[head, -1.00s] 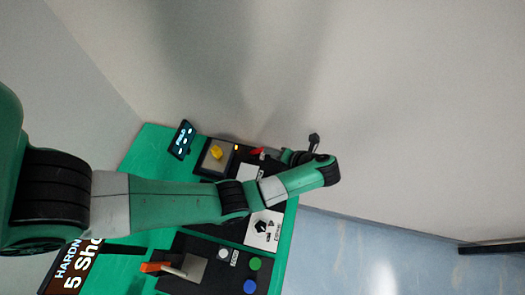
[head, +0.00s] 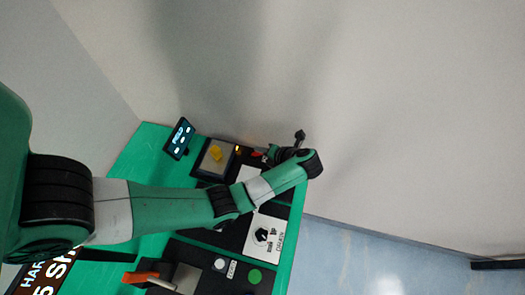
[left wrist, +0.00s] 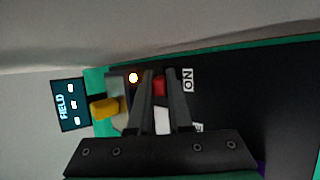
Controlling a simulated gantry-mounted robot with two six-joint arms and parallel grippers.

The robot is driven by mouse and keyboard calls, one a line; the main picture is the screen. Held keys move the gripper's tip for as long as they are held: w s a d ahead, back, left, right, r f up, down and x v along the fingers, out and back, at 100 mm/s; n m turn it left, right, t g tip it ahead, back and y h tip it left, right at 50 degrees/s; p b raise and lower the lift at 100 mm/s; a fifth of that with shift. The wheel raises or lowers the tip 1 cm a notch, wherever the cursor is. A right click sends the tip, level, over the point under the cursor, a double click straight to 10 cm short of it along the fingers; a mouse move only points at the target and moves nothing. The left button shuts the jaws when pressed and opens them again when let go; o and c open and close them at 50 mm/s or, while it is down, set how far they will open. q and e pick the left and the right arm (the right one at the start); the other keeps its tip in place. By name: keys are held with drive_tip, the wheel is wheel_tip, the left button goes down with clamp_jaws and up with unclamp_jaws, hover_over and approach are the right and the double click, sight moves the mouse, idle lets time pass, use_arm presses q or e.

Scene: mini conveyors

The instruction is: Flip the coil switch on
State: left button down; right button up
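The coil switch appears to be the red lever (left wrist: 158,86) beside a white "ON" label (left wrist: 187,80) on the black panel; the lever also shows in the head view (head: 256,153). My left gripper (left wrist: 157,76) points down at the panel, its two dark fingers parted with the red lever showing between their tips. I cannot tell whether the fingers touch the lever. A second white label is partly hidden behind the fingers. In the head view my left gripper (head: 270,154) is at the panel's far end, largely hidden by its wrist. My right gripper is not in view.
A black dial (head: 262,235), a green button (head: 255,276) and an orange-handled lever (head: 141,277) are nearer. A wall stands behind.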

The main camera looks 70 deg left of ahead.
use_arm(q)
drive_tip(key=shift+w+d+f+g+y+b, duration=0.2)
drive_tip(key=shift+f+g+y+b, duration=0.25)
drive_tip(key=shift+b, duration=0.4)
drive_tip(key=shift+g, duration=0.25)
drive_tip(key=shift+r, duration=0.15)
drive_tip(key=c, duration=1.1)
unclamp_jaws()
